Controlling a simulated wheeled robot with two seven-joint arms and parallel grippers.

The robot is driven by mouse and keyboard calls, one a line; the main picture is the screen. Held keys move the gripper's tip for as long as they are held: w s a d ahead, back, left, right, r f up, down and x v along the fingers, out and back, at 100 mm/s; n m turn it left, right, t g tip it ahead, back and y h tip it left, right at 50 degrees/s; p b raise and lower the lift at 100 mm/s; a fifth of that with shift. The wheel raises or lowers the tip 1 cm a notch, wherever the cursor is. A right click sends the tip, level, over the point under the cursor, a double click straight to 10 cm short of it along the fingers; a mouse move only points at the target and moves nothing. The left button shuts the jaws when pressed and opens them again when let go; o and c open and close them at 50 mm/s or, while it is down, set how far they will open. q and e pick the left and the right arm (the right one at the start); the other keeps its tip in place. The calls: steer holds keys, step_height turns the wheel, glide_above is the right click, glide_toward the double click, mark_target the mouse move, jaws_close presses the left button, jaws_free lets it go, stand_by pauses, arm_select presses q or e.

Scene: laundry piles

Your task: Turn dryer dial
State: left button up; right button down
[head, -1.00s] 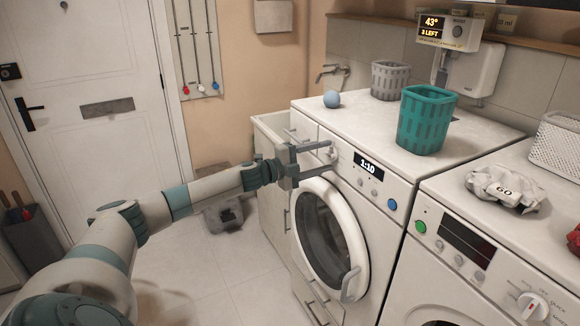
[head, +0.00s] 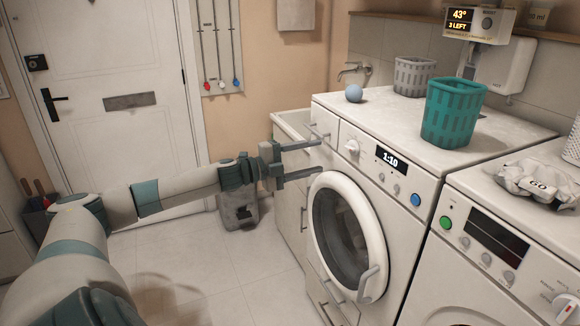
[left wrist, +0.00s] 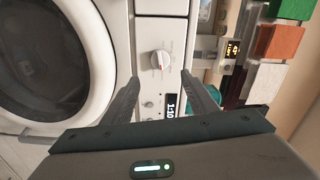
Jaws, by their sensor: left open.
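The left machine has a white round dial (head: 352,147) on its front panel, left of a display reading 1:10. In the left wrist view this dial (left wrist: 160,60) shows a small red mark and lies ahead, between the lines of the fingers. The right machine has another white dial (head: 567,308) with a red mark, at the picture's right edge. I cannot tell from labels which machine is the dryer. My left gripper (head: 320,157) is open and empty, its fingertips a little left of the left machine's dial and apart from it. My right gripper is out of view.
The left machine's round door (head: 374,216) is shut, just below the gripper. A grey bin (head: 238,209) is on the floor behind the arm.

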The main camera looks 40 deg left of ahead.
arm_select(q)
steer(key=b+v, duration=0.1)
steer(key=v, duration=0.5)
steer(key=shift+s, duration=0.2)
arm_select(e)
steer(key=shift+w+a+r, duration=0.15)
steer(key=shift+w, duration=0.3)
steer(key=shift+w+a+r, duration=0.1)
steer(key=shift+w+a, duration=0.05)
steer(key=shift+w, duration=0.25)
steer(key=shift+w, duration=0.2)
